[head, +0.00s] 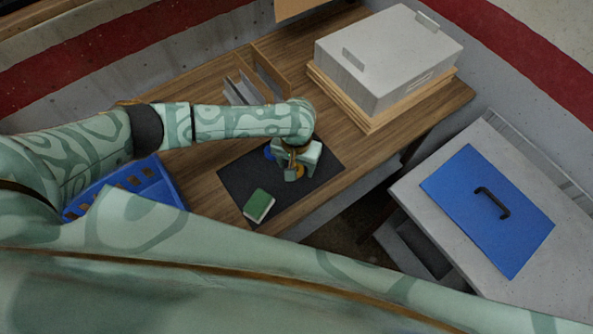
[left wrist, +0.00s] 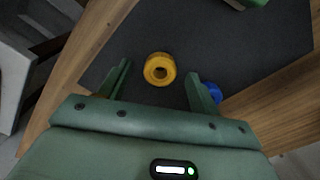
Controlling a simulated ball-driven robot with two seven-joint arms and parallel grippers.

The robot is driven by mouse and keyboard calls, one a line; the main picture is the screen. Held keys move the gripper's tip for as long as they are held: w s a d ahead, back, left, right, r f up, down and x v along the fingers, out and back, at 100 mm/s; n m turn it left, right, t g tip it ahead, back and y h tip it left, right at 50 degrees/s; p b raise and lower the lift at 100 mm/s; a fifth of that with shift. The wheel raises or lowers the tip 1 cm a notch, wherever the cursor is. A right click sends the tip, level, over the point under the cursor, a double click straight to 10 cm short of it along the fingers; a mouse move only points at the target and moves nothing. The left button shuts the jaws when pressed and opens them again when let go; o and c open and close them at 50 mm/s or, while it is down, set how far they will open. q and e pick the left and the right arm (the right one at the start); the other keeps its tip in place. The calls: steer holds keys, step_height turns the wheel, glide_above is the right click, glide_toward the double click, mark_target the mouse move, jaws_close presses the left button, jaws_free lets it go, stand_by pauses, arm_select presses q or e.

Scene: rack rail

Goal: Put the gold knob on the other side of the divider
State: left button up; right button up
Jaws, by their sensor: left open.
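The gold knob (left wrist: 160,69) is a yellow ring-like piece lying on the dark mat (left wrist: 240,45). In the head view it shows only partly (head: 299,171), behind my gripper. My left gripper (head: 291,174) is over the mat, pointing down. In the left wrist view its open fingers (left wrist: 158,80) stand either side of the knob's line, with nothing between them held. A wooden upright panel with grey pieces beside it (head: 268,68) stands behind my arm; it may be the divider, partly hidden. My right gripper is not in view.
A blue round piece (left wrist: 213,92) lies close to the right finger. A green block (head: 259,205) lies at the mat's front. A blue basket (head: 150,187) is at left, a grey box (head: 385,55) on wood at the back right. A blue panel with a handle (head: 475,225) lies on a grey unit.

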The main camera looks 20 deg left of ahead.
arm_select(q)
steer(key=shift+f, duration=0.8)
steer(key=shift+r, duration=0.1)
steer(key=c, duration=1.2)
steer(key=shift+o, duration=0.2)
